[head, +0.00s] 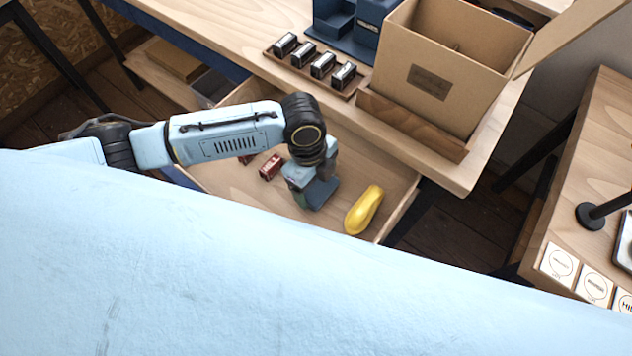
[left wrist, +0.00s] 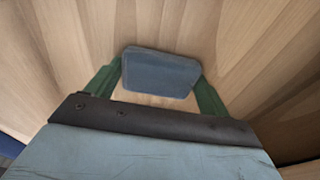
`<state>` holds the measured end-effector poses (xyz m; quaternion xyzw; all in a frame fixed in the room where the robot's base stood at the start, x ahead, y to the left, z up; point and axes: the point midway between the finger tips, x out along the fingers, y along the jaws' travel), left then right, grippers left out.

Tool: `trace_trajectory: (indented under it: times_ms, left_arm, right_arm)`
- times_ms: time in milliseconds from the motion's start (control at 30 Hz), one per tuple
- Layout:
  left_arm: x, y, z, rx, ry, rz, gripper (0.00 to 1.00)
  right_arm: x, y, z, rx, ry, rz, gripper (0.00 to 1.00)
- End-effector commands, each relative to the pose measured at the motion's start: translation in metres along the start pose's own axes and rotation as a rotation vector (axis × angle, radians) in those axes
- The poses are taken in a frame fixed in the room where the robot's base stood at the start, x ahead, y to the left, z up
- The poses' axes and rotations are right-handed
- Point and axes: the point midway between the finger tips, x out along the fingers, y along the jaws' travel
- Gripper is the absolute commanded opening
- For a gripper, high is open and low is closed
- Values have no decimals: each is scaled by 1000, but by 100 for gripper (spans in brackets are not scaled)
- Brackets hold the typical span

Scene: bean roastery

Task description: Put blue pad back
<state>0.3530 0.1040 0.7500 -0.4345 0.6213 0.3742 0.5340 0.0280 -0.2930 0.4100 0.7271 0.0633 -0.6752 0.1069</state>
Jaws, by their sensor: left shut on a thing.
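The blue pad (left wrist: 160,72) is a small dull-blue block between the two green fingers of my left gripper (left wrist: 161,84) in the left wrist view. The fingers are shut on its two sides. In the head view my left gripper (head: 304,192) points down into the open wooden drawer (head: 228,178). The blue pad also shows there (head: 321,193), low in the drawer by the fingers. I cannot tell whether it touches the drawer floor. My right gripper is out of view.
A yellow object (head: 364,210) lies in the drawer to the right of the gripper, and a small red box (head: 271,167) to its left. Above the drawer, the tabletop (head: 240,50) holds an open cardboard box (head: 440,70) and a wooden tray (head: 297,74) of small dark items.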

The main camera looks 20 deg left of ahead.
Motion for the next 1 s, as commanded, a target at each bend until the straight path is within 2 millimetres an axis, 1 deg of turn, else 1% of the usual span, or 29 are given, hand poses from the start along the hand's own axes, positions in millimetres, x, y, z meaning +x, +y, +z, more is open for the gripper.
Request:
trace_trajectory:
  times_ms: [33, 233, 367, 400, 533, 733, 833, 933, 1000]
  left_arm:
    - [4, 0, 0, 0, 1, -1, 60]
    - [3, 0, 0, 0, 0, -2, 60]
    - [6, 0, 1, -1, 0, -1, 60]
    - [6, 0, 1, -1, -1, -1, 84]
    - [6, 0, 1, -1, 0, -1, 100]
    - [6, 0, 1, -1, 0, -1, 100]
    - [1, -1, 0, 0, 0, -3, 100]
    - [-12, -1, 1, 0, -1, -3, 100]
    - [-26, -1, 1, 1, -1, -5, 100]
  right_arm:
    - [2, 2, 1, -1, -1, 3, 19]
    - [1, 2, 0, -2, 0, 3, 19]
    - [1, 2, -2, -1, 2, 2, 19]
    - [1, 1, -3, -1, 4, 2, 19]
    - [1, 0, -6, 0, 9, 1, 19]
    - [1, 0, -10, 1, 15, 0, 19]
    - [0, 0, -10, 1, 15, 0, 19]
    - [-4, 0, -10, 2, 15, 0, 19]
    - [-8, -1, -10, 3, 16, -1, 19]
